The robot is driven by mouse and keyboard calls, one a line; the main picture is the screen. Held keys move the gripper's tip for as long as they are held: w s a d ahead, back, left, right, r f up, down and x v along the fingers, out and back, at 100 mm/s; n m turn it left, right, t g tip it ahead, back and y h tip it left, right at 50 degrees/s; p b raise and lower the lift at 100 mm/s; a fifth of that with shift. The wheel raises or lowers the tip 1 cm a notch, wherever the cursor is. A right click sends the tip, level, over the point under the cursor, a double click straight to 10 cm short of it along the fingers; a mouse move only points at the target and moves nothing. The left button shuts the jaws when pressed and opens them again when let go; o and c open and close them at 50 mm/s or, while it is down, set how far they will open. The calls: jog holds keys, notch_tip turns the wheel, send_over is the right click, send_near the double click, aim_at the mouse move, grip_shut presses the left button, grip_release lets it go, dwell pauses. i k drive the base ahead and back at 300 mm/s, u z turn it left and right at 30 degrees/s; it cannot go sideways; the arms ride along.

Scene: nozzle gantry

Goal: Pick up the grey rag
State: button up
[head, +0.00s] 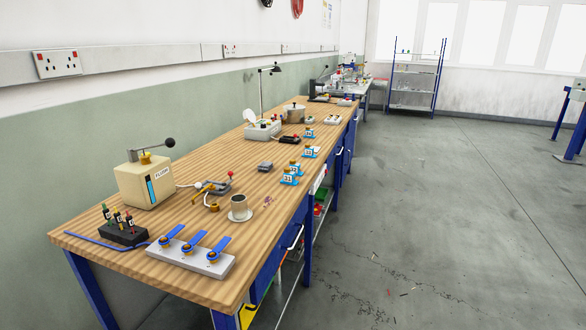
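I cannot make out a grey rag for certain in the head view. A small flat grey item (265,166) lies on the wooden bench near its middle, but it is too small to tell whether it is cloth or a box. My gripper is not in this view.
The long wooden bench (190,218) runs along the left wall. It carries a cream FLOW box (147,183), a cup on a saucer (239,207), a blue-levered board (190,258) and a pot (294,113). The grey floor (440,220) on the right is mostly open, with small debris.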

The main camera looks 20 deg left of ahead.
aim_at(265, 166)
jog(key=z, duration=0.2)
jog(key=i, duration=2.6)
jog(key=u, duration=1.7)
jog(key=i, duration=0.9)
jog(key=u, duration=0.8)
